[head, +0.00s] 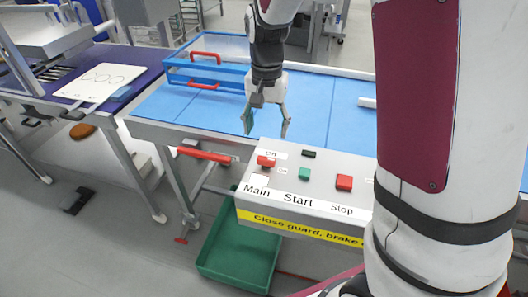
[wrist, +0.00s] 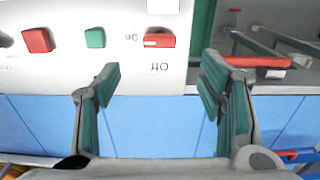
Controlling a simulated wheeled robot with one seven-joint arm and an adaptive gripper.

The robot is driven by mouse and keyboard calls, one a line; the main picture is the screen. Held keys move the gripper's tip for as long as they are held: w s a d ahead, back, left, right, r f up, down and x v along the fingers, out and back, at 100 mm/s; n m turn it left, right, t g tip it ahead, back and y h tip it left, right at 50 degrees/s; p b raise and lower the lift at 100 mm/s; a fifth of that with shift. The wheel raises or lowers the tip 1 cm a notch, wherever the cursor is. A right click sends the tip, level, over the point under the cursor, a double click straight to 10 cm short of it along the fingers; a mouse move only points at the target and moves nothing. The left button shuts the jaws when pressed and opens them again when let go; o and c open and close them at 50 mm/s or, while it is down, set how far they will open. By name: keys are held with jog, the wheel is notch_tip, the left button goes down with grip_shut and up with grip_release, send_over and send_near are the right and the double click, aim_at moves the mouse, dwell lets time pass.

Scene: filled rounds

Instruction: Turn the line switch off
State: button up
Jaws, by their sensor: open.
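The red main switch (head: 266,162) is on the left part of a grey control box (head: 245,205), above the word "Main". It also shows in the wrist view (wrist: 159,41), its bar lying crosswise, in line with the "On" label beside it. The "Off" label (wrist: 159,67) is on the side of the switch nearer my gripper. My gripper (head: 267,128) is open and empty over the blue belt, just behind the box. In the wrist view its fingertips (wrist: 160,80) are spread wide, with the switch ahead between them, apart from both.
On the box are a green Start button (head: 304,174), a red Stop button (head: 343,183) and a small dark piece (head: 308,153). A blue frame with red handles (head: 205,85) stands behind left. A green bin (head: 237,250) sits below. A red handle (wrist: 258,61) is beside the box.

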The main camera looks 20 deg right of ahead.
aim_at(266, 159)
notch_tip(266, 159, down, 11)
jog(key=shift+r+p, duration=0.1)
jog(key=shift+p, duration=0.2)
jog(key=c, duration=1.2)
